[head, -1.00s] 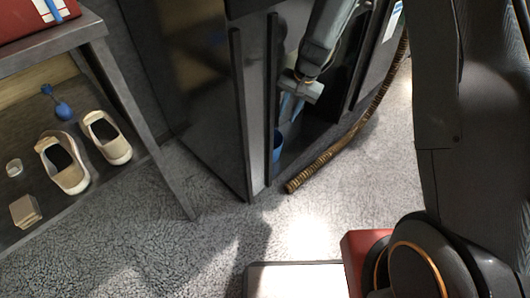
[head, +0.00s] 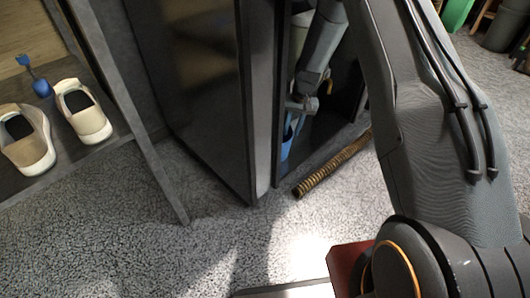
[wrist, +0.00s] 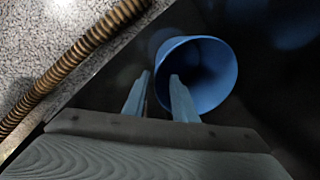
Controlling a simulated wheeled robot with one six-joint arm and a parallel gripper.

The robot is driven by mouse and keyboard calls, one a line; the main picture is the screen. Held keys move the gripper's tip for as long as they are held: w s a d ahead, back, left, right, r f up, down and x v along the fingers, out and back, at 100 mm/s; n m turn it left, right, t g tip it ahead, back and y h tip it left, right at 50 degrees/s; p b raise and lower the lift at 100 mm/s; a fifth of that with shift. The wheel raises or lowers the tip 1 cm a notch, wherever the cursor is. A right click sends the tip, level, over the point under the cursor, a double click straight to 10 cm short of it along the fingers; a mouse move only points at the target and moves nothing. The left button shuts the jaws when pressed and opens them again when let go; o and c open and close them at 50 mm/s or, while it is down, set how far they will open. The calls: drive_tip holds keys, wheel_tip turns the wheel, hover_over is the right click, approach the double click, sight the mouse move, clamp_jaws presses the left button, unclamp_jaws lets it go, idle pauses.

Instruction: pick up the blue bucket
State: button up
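The blue bucket (head: 286,149) stands inside the dark open cabinet, partly hidden behind the cabinet's edge in the head view. In the wrist view the bucket (wrist: 222,66) shows its round open mouth towards the camera. My gripper (head: 294,122) is inside the cabinet just above the bucket. The right finger overlaps the bucket's mouth, and the left finger is just outside the left rim. I cannot tell whether either finger touches the bucket.
A brown ribbed hose (head: 333,166) lies on the carpet by the cabinet opening. The cabinet's door panel (head: 190,90) stands left of my gripper. A shelf at left holds beige sneakers (head: 82,112) and a blue brush (head: 40,86).

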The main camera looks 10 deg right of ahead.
sight(289, 145)
wheel_tip(289, 145, down, 2)
drive_tip(key=shift+s+f+b, duration=0.1)
drive_tip(key=shift+b, duration=0.4)
drive_tip(key=shift+a+f+b, duration=0.2)
drive_tip(key=shift+f+b, duration=1.75)
drive_tip(key=shift+f, duration=1.55)
drive_tip(key=shift+r, duration=0.1)
clamp_jaws()
